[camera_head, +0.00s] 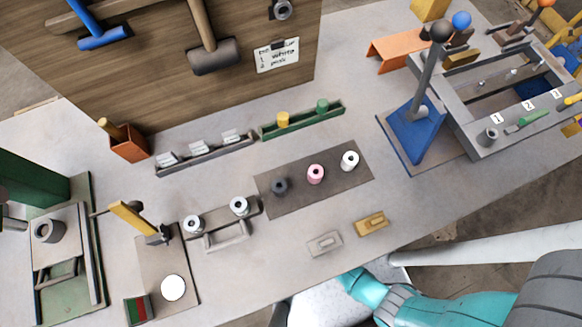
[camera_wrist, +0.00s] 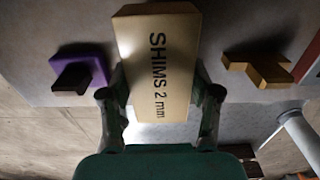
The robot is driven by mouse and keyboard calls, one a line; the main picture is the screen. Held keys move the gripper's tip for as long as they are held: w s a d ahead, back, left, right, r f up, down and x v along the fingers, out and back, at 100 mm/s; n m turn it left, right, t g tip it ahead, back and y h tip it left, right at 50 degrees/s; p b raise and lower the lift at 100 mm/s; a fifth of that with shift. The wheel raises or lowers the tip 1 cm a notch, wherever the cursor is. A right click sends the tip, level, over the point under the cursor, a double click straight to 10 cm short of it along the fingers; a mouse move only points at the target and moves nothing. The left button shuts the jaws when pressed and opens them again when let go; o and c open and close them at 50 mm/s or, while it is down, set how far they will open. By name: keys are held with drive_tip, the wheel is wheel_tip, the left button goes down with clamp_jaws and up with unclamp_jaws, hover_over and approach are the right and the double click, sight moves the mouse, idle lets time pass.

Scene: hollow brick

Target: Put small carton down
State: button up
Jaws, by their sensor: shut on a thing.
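A small tan carton (camera_wrist: 158,50) marked "SHIMS 2 mm" fills the middle of the wrist view. My gripper (camera_wrist: 160,92) has one dark green finger on each side of the carton and is shut on it. A grey surface (camera_wrist: 238,38) shows behind the carton. I cannot tell whether the carton touches that surface or is held above it. In the head view I cannot make out my gripper or the held carton; only part of my teal arm shows at the bottom right.
In the wrist view a purple piece with a dark block (camera_wrist: 80,70) lies left, and a yellow-brown bracket (camera_wrist: 258,68) right. In the head view the grey bench (camera_head: 260,275) holds a dark mat (camera_head: 300,200) with spools, a blue stand (camera_head: 412,135) and a grey tray (camera_head: 455,125).

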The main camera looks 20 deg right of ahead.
drive_tip(key=shift+f, duration=1.2)
drive_tip(key=o, duration=1.5)
drive_tip(key=shift+f, duration=0.15)
drive_tip(key=shift+c, duration=0.2)
wheel_tip(320, 180, up, 12)
drive_tip(key=shift+r, duration=0.15)
drive_tip(key=shift+s, duration=0.1)
